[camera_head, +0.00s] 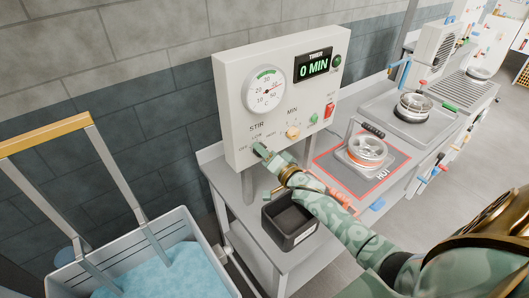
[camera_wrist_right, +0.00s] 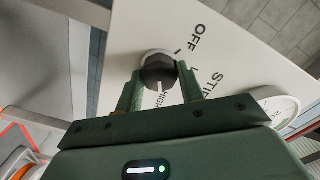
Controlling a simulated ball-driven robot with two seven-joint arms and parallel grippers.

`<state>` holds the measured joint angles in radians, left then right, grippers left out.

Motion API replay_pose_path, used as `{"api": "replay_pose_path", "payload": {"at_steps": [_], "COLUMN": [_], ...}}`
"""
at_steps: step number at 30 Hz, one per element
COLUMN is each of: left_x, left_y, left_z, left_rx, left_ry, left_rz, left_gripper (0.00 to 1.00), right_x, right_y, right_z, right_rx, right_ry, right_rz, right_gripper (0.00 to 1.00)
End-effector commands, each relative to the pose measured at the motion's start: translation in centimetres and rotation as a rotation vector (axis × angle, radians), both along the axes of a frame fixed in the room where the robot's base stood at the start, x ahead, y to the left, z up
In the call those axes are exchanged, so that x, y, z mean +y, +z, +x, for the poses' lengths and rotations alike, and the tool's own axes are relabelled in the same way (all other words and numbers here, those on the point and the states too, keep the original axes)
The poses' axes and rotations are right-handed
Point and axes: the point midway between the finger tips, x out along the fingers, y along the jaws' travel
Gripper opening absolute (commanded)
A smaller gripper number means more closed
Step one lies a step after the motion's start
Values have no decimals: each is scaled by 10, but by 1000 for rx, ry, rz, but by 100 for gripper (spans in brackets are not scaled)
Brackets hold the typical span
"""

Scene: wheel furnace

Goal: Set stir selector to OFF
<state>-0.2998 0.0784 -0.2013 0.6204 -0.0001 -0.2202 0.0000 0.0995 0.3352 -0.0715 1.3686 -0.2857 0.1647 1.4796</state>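The stir selector is a dark round knob (camera_wrist_right: 158,72) on the white control panel (camera_head: 236,95). In the right wrist view its white mark points down toward the HIGH label, while OFF lies up and to the right. My right gripper (camera_wrist_right: 160,78) has one green finger on each side of the knob, and both appear to touch it. In the head view the right gripper (camera_head: 264,152) is at the panel's lower left corner and mostly hides the knob. My left gripper is not in view.
The panel carries a timer display (camera_head: 313,67) reading 0 MIN, a dial (camera_head: 265,90), a yellow knob (camera_head: 292,133) and a red switch (camera_head: 329,110). A hot plate (camera_head: 392,158) and a dark bin (camera_head: 279,232) are close to my right arm. A blue-filled tub (camera_head: 200,252) stands at left.

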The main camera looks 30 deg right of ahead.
Motion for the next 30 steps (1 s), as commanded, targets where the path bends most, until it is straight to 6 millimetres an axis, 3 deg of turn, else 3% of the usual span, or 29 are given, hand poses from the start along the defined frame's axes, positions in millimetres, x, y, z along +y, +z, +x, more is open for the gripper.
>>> {"api": "replay_pose_path", "payload": {"at_steps": [14,30], "left_x": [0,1], "left_y": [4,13], "left_z": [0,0], "left_rx": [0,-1], "left_ry": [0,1], "left_rz": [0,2], "left_gripper": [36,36], "right_x": [0,1], "right_y": [0,1], "right_z": [0,0], "right_rx": [-7,-45], "right_ry": [-2,-1], "right_rz": [-124,-610], "right_gripper": [15,15]}}
